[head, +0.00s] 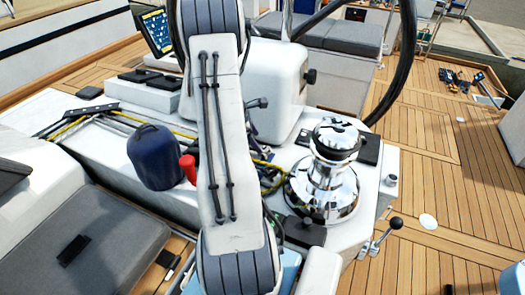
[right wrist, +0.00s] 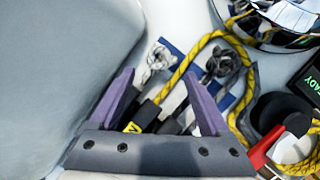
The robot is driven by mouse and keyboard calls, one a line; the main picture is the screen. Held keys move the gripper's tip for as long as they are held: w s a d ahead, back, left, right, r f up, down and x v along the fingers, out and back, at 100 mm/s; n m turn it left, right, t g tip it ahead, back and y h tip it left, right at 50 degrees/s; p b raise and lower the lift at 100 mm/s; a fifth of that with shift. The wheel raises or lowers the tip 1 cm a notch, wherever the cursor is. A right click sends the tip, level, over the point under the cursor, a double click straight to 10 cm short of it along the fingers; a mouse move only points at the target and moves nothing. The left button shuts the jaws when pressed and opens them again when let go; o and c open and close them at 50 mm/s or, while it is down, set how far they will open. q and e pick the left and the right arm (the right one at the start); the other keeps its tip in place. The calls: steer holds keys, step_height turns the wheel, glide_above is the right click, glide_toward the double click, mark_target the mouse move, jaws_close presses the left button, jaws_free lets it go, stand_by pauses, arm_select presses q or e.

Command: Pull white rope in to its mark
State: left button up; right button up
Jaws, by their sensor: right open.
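My right gripper (right wrist: 160,80) shows in the right wrist view with its two purple fingers apart. No rope is clearly held between them. No rope mark can be made out. My left gripper is not seen.
My own arm crosses the middle of the head view and hides part of the deck. A dark blue rounded container (head: 155,157) and a red object (head: 188,168) stand left of it. A black-knobbed lever (head: 395,223) sticks out at right. The teak floor (head: 430,150) is mostly open.

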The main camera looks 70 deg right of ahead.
mark_target(263, 149)
steer(key=x, duration=0.7)
steer(key=shift+f+b, duration=0.1)
steer(key=shift+b, duration=0.3)
jaws_close()
